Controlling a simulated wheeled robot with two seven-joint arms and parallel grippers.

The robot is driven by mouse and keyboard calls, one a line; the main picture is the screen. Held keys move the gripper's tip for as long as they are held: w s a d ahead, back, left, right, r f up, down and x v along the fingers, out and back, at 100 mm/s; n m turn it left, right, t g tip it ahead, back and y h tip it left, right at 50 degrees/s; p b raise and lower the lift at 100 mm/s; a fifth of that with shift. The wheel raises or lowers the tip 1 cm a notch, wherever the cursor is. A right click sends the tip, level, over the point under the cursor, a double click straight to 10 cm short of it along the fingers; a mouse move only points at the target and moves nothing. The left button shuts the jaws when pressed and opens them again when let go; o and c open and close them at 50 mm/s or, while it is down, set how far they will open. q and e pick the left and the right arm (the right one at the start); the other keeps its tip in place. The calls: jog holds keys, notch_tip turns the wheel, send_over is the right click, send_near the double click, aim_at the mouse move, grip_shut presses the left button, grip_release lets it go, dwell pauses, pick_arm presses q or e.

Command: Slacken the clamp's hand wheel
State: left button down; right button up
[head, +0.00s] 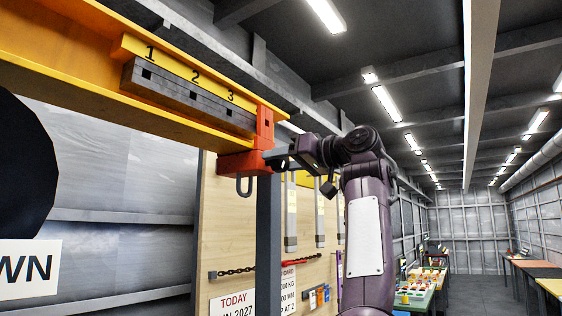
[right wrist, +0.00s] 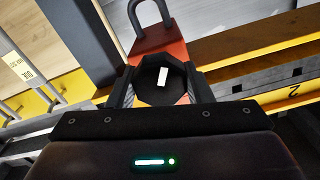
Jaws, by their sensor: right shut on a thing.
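The orange clamp (head: 245,163) sits on the yellow beam (head: 80,75) at the right end of the numbered strip, with a dark shackle (head: 244,186) hanging under it. In the right wrist view the clamp body (right wrist: 160,52) lies behind a black, many-sided hand wheel (right wrist: 150,88) with a white mark on its face. My right gripper (right wrist: 162,85) is shut on the hand wheel, one finger at each side. In the head view my right gripper (head: 283,157) reaches the clamp from the right, and I cannot make out the wheel there. My left gripper is out of view.
A grey notched strip (head: 185,97) marked 1, 2, 3 runs along the beam. A dark post (head: 269,240) stands below the clamp. A wooden board (head: 225,235) with chains and signs is behind. A large black shape (head: 20,165) fills the left edge. The aisle at right is clear.

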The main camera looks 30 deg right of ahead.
jog(key=o, duration=1)
jog(key=shift+f, duration=0.1)
jog(key=shift+s+d, duration=0.15)
jog(key=shift+s, duration=0.2)
jog(key=b+v, duration=0.3)
jog(key=v, duration=0.4)
jog(key=shift+b, duration=0.4)
jog(key=shift+w, duration=0.1)
